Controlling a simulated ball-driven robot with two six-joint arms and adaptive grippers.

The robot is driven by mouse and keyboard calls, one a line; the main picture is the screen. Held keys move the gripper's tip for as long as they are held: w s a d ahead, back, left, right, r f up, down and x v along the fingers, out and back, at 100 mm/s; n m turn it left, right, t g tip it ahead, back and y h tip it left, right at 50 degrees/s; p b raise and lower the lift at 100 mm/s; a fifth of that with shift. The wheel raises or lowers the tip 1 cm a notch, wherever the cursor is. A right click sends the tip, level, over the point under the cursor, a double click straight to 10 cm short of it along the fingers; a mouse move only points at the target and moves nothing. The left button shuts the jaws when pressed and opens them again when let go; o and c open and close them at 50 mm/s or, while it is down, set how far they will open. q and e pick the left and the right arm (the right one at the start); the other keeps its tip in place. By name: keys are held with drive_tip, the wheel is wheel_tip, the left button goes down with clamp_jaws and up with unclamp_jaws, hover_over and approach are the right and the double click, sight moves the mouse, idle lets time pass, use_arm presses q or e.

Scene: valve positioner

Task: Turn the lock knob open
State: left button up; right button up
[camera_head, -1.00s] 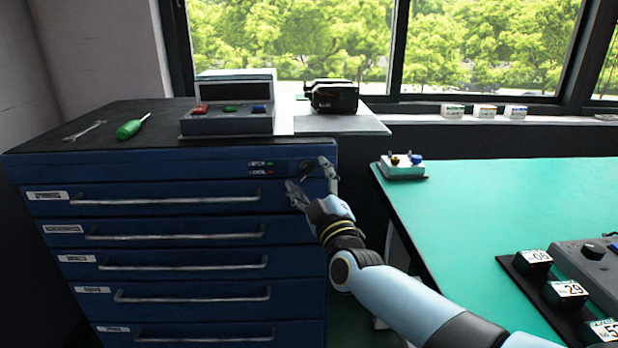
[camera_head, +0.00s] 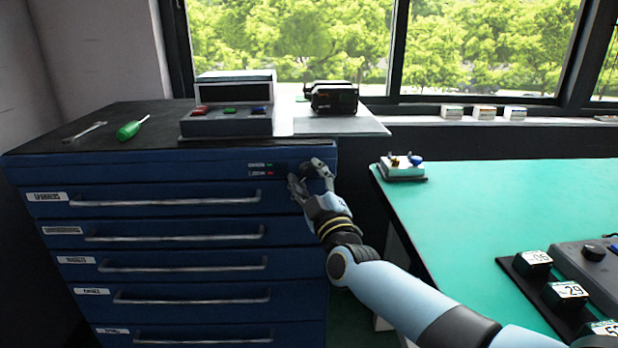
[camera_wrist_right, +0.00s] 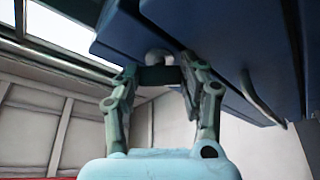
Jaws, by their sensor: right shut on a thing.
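The lock knob (camera_wrist_right: 160,57) is a small rounded grey piece on the front of the blue drawer cabinet (camera_wrist_right: 200,25), seen between the fingers in the right wrist view. In the head view my fingers mostly hide it, at the right end of the cabinet's top front strip, beside a small label with a green and a red mark (camera_head: 262,169). My right gripper (camera_head: 311,172) is at the knob, with a finger on each side, and it is shut on it; the fingers also show in the right wrist view (camera_wrist_right: 160,75). My left gripper is not in view.
The cabinet has several labelled drawers with long bar handles (camera_head: 165,198). A control box (camera_head: 228,122), a black device (camera_head: 333,97) and a green screwdriver (camera_head: 130,129) lie on top. A green table (camera_head: 480,215) stands at the right, with a gap between it and the cabinet.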

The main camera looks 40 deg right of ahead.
drive_tip(key=shift+m, duration=0.4)
drive_tip(key=m+h, duration=0.1)
drive_tip(key=m, duration=0.2)
drive_tip(key=m+h+b, duration=0.1)
drive_tip(key=m+h, duration=0.1)
drive_tip(key=m, duration=0.1)
drive_tip(key=shift+w+a+f+h, duration=0.1)
drive_tip(key=shift+a+f+h, duration=0.05)
drive_tip(key=shift+h, duration=0.15)
drive_tip(key=m+g+h, duration=0.1)
drive_tip(key=m+h, duration=0.1)
drive_tip(key=m, duration=0.2)
drive_tip(key=m+g+h, duration=0.1)
drive_tip(key=m+h, duration=0.1)
drive_tip(key=m, duration=0.3)
drive_tip(key=m+g+h+b, duration=0.1)
drive_tip(key=m+g, duration=0.1)
drive_tip(key=m, duration=0.2)
drive_tip(key=shift+a+h, duration=0.15)
drive_tip(key=shift+h, duration=0.25)
drive_tip(key=shift+w+m+g+h, duration=0.1)
drive_tip(key=shift+m+g+h, duration=0.3)
drive_tip(key=shift+m, duration=0.95)
drive_tip(key=shift+m+g+h, duration=0.1)
drive_tip(key=shift+m+g, duration=0.6)
drive_tip(key=shift+m, duration=0.65)
drive_tip(key=o, duration=1.2)
drive_tip(key=shift+c, duration=0.2)
